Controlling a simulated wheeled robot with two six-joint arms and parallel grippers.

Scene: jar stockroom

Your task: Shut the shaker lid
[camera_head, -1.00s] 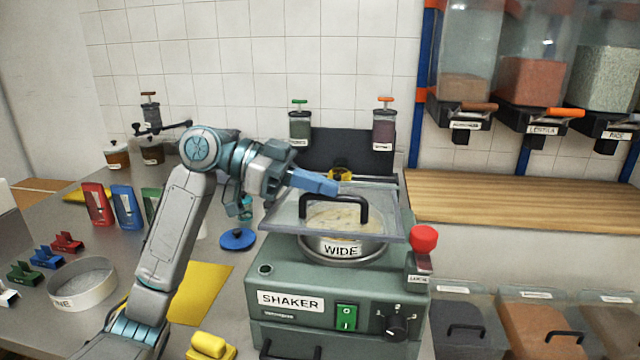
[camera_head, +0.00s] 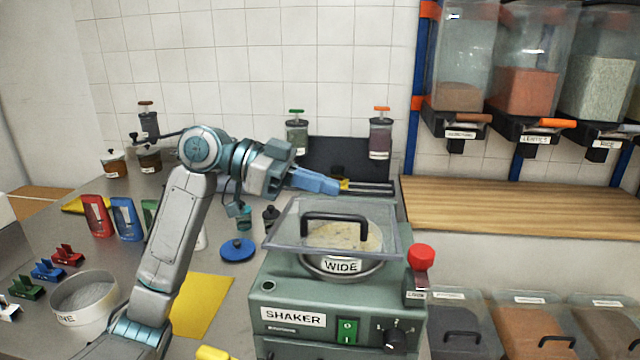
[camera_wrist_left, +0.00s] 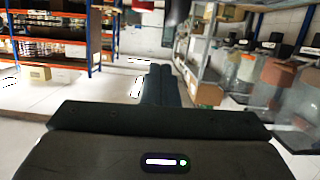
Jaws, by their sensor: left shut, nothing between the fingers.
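The green shaker (camera_head: 270,290) stands on the counter. Its clear lid (camera_head: 285,232) with a black handle (camera_head: 333,216) lies roughly level over the round sieve labelled WIDE (camera_head: 341,266). I cannot tell whether the lid is fully seated. Pale contents show through it. My left gripper (camera_head: 338,187) is shut and empty, just above and behind the lid's back edge in the head view, with a small gap showing. In the left wrist view its fingers (camera_wrist_left: 161,86) are together and point out into the room. My right gripper is not in view.
A red knob (camera_head: 421,257) stands at the shaker's right. A blue disc (camera_head: 238,250), a yellow sheet (camera_head: 203,305) and a second sieve (camera_head: 84,308) are on the counter to the left. A wooden shelf (camera_head: 510,205) with dispensers above is at right.

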